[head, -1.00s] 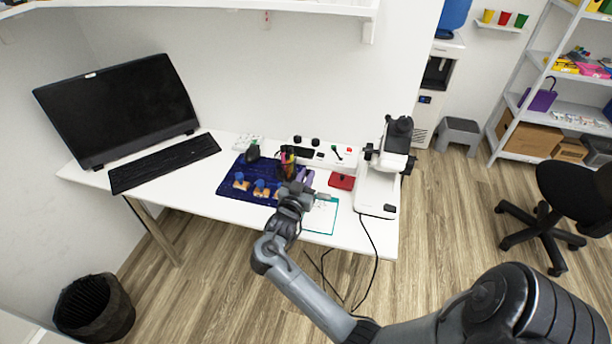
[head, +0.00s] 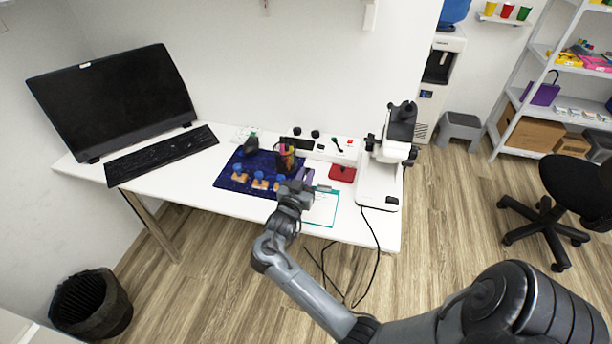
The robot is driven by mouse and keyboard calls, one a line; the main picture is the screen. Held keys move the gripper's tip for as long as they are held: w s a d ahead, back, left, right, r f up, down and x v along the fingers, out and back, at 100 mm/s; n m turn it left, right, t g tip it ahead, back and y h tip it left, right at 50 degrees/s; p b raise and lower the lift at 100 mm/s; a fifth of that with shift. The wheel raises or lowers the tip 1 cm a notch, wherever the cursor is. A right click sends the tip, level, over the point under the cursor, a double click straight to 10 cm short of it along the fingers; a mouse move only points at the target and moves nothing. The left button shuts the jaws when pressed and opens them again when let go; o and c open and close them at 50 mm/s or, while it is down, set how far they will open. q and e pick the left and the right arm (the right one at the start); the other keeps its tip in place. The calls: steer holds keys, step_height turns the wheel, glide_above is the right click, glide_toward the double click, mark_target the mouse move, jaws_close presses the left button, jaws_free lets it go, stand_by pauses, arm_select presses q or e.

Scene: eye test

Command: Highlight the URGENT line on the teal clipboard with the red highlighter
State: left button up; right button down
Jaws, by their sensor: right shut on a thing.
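The teal clipboard (head: 334,214) lies near the desk's front edge with a white sheet on it. Its lines of print are too small to read. My right gripper (head: 300,188) is at the clipboard's left edge, seen from behind. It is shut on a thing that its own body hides. I cannot tell its height above the desk. A dark cup (head: 287,160) holding several pens with pink and yellow tops stands just behind it. I cannot pick out the red highlighter for certain. My left gripper is not in view.
A dark blue mat (head: 232,178) with several wood-and-blue stamps lies left of my gripper. A purple object (head: 307,176) and a red pad (head: 342,173) are behind the clipboard. A white microscope (head: 380,180) stands to the right. A keyboard (head: 160,157) and monitor are at left.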

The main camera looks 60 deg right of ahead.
steer(key=shift+f, duration=0.25)
stand_by(0.3)
steer(key=shift+f+b, duration=0.3)
steer(key=shift+f, duration=0.1)
steer(key=shift+s, duration=0.1)
stand_by(0.4)
steer(key=shift+s+d+r+p, duration=0.15)
steer(key=shift+s+p, duration=0.25)
steer(key=shift+p, duration=0.2)
steer(key=shift+s, duration=0.1)
steer(key=shift+s+d, duration=0.1)
steer(key=shift+s+d+p, duration=0.1)
steer(key=shift+s+p, duration=0.2)
steer(key=shift+p, duration=0.15)
steer(key=shift+s, duration=0.1)
